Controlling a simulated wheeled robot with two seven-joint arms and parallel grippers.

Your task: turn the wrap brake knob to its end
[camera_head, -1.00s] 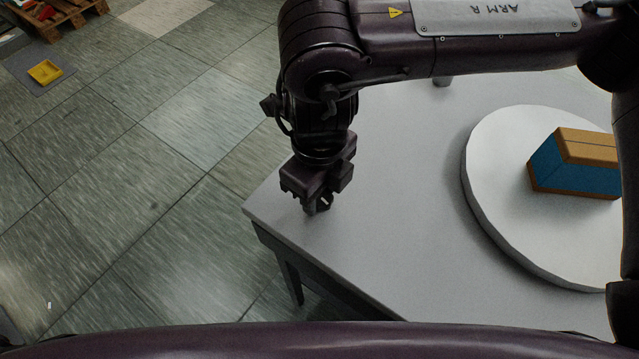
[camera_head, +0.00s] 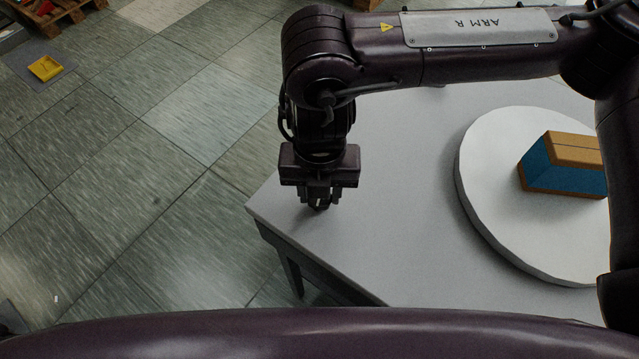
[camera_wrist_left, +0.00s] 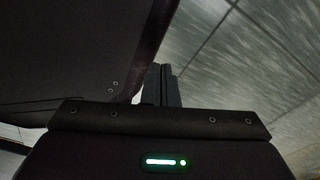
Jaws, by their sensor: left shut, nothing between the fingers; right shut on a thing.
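My right gripper (camera_head: 318,204) points down at the near left corner of the grey table. It is shut on the wrap brake knob, which its fingers hide almost wholly; only a small pale bit shows between them, so I cannot read the knob's angle. In the left wrist view my left gripper (camera_wrist_left: 163,72) is shut with its fingers together and nothing between them. It is away from the knob, above the floor.
The grey table (camera_head: 390,200) bears a round white turntable (camera_head: 480,210) with a blue and orange box (camera_head: 562,165) on it. A yellow tray (camera_head: 45,68) lies on the floor at the far left, near a wooden pallet (camera_head: 62,18). Open floor is left of the table.

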